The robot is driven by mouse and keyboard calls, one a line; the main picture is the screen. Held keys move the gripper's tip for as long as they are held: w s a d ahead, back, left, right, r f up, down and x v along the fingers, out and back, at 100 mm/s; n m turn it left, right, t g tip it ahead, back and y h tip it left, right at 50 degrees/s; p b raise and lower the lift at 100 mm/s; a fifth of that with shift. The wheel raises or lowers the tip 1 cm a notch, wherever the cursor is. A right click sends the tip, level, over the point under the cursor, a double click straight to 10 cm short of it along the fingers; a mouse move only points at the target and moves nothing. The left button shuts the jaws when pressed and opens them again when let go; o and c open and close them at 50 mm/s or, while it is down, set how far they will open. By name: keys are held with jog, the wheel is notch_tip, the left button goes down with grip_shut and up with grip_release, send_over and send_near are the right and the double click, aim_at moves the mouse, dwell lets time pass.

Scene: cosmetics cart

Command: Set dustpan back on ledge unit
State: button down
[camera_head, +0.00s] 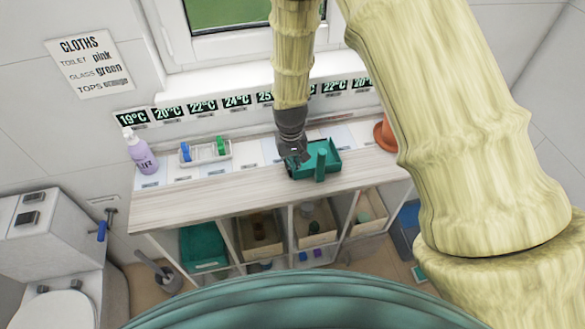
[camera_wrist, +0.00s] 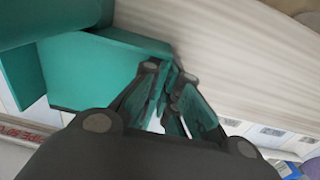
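The teal dustpan (camera_head: 329,157) is at the ledge unit (camera_head: 205,192), right of the middle of its top, with a stubby post sticking up. I cannot tell whether it rests fully on the surface. My gripper (camera_head: 296,160) points down at the dustpan's left side. In the wrist view, the dustpan (camera_wrist: 95,72) fills the upper left, and my gripper (camera_wrist: 168,72) has its fingertips close together at its edge, with a thin teal part between them. The grip looks shut on that part, though the contact is partly hidden.
A purple bottle (camera_head: 142,153) and a white tray (camera_head: 206,153) with blue and green items stand left on the ledge. An orange cone-like object (camera_head: 385,134) stands to the right. Below are open compartments with bins. A toilet (camera_head: 62,305) is at lower left; the front ledge strip is clear.

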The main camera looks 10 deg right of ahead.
jog(key=shift+s+r, duration=0.1)
jog(key=c, duration=2.1)
grip_release()
jog(key=o, duration=0.5)
jog(key=shift+c, duration=0.2)
notch_tip(320, 180, up, 12)
jog(key=b, duration=0.4)
jog(key=shift+a, duration=0.15)
